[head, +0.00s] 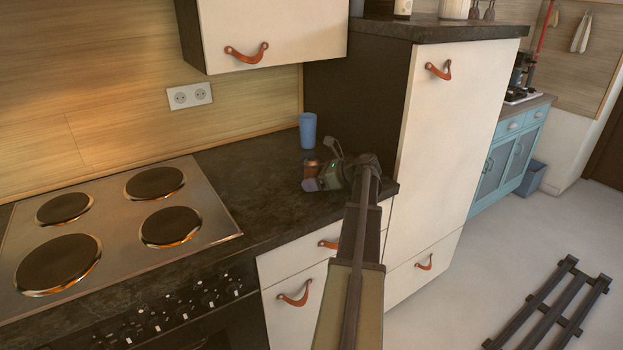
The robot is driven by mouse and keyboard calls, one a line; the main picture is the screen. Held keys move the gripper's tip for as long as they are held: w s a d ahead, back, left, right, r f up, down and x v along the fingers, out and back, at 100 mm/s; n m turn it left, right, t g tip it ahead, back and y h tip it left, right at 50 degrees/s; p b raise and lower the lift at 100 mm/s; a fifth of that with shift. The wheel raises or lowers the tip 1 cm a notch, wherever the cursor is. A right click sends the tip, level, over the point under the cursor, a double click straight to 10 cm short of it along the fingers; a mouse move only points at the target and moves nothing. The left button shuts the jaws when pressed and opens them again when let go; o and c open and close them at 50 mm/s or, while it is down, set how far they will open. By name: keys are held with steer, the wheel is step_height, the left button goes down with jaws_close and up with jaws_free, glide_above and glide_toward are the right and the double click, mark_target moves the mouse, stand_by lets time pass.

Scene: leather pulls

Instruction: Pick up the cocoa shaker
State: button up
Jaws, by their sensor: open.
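A small copper-brown cylinder (310,168), which looks like the cocoa shaker, stands on the dark worktop near the corner by the tall cabinet. It is partly hidden by my gripper. My gripper (316,172) is low over the worktop, right at the cylinder, with its jaws open. One pale lilac fingertip shows in front of the cylinder. I cannot tell from this view whether the cylinder is between the fingers or touching them.
A blue cup (308,131) stands just behind the cylinder. The tall white cabinet (445,130) rises close on the right. A hob (115,225) with several plates lies to the left. The dark worktop (240,170) between hob and cup is clear. A wall cabinet (275,28) hangs above.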

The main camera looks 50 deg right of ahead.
steer(key=shift+w, duration=0.15)
steer(key=c, duration=1)
steer(key=shift+c, duration=0.2)
step_height(320, 180, up, 20)
steer(key=p, duration=2)
